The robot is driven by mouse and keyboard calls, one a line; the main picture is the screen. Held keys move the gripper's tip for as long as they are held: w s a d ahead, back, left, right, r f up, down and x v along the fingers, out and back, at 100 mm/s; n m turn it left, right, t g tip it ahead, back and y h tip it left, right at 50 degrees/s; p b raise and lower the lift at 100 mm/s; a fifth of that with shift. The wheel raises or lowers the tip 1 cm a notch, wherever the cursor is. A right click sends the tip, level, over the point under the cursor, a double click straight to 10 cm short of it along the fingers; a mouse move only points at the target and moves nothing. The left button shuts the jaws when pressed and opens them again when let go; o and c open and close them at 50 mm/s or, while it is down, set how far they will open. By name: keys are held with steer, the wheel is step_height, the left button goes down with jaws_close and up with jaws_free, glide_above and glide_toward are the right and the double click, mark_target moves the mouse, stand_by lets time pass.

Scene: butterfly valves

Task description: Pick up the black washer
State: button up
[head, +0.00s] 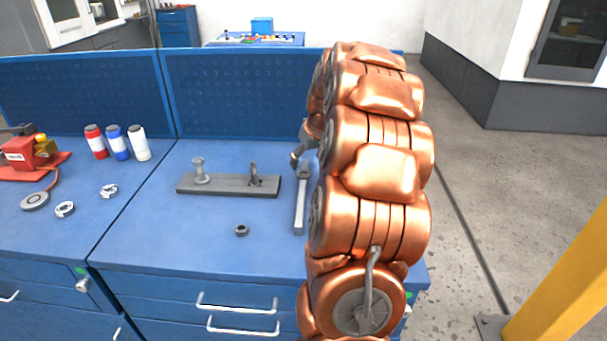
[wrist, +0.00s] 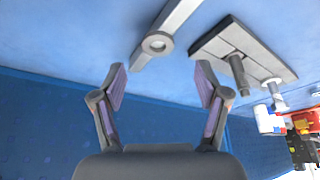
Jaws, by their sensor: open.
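A small dark ring (head: 242,230), which looks like the black washer, lies flat on the blue bench top in front of the grey fixture plate. I cannot make it out in the wrist view. My gripper (wrist: 160,76) is open and empty in the wrist view, its two fingers spread wide. In the head view my gripper is mostly hidden behind my copper arm; a small part shows near the back of the bench, well to the right of and behind the washer.
A long grey tool (head: 300,205) lies right of the washer; its ringed end (wrist: 158,43) shows ahead of my fingers. The grey plate (head: 228,186) carries two upright posts. Bottles (head: 117,142) stand at left. A blue pegboard (head: 235,95) closes the back.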

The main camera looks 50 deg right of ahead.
mark_target(303, 175)
steer(key=shift+p+x, duration=0.9)
steer(key=shift+x, duration=1.65)
steer(key=shift+s+d, duration=0.1)
steer(key=shift+d, duration=0.05)
steer(key=shift+c, duration=0.3)
steer(key=c, duration=1.2)
